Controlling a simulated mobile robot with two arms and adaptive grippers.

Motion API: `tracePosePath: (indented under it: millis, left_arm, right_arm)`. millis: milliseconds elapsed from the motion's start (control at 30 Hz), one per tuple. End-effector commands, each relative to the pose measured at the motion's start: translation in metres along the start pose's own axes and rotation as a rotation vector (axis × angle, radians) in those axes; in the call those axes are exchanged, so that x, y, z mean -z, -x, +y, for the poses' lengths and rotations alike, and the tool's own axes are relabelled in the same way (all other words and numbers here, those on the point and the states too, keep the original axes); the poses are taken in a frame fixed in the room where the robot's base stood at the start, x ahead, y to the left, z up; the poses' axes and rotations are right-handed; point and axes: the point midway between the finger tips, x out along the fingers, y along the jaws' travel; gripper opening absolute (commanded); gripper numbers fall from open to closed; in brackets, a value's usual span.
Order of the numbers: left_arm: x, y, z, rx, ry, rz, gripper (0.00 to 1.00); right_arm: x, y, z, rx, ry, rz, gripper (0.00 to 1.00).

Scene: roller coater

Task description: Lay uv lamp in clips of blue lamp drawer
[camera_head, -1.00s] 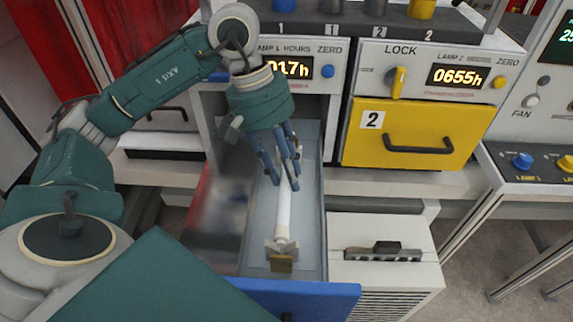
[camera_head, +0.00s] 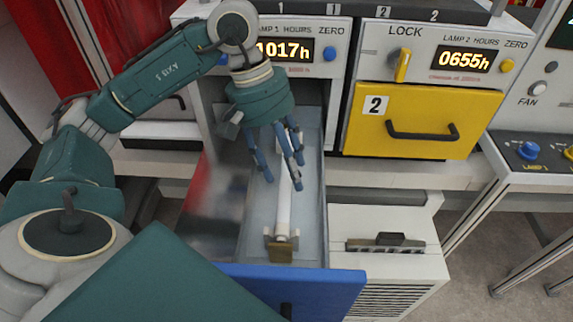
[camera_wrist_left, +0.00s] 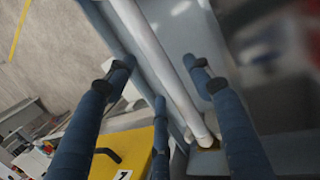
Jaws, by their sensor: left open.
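The white tube-shaped uv lamp (camera_head: 284,205) lies lengthwise inside the open blue-fronted lamp drawer (camera_head: 300,287). Its near end is at a brownish clip (camera_head: 280,250) near the drawer front. I cannot tell whether it is fully seated there. The far part of the lamp is hidden behind my left gripper (camera_head: 279,172), which points down over the drawer with fingers spread. In the left wrist view, the lamp (camera_wrist_left: 160,65) runs between the open blue fingers (camera_wrist_left: 165,85), apart from them, and its lower end is at a yellowish fitting. My right gripper is not in view.
A shut yellow drawer (camera_head: 412,118) marked 2 is right of the open drawer. A white cabinet with a dark handle (camera_head: 385,243) stands beside the drawer's right wall. A control panel with blue and yellow knobs (camera_head: 528,150) is at the right.

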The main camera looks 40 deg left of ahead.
Motion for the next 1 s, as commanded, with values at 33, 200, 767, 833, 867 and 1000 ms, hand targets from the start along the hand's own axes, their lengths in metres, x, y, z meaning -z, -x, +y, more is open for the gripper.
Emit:
tracePosePath:
  millis: [33, 200, 767, 833, 867, 1000]
  left_arm:
    - [0.000, 0.000, 0.000, 0.000, 0.000, 0.000, 0.52]
    - [0.000, 0.007, 0.000, -0.001, 0.000, 0.001, 0.52]
    - [0.001, 0.108, 0.001, 0.000, -0.001, 0.003, 0.52]
    - [0.001, 0.113, 0.000, 0.000, 0.000, 0.003, 0.52]
    - [0.001, 0.114, 0.000, 0.000, 0.000, 0.003, 0.52]
    - [0.000, 0.119, 0.000, 0.000, -0.001, 0.000, 0.52]
  right_arm:
    - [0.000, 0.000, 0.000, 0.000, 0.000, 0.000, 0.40]
    - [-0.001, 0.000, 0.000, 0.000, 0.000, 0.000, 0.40]
    - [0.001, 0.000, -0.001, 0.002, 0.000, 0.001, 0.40]
    - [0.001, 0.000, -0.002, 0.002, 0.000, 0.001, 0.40]
    - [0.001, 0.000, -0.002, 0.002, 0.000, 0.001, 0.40]
    - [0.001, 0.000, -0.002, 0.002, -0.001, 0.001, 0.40]
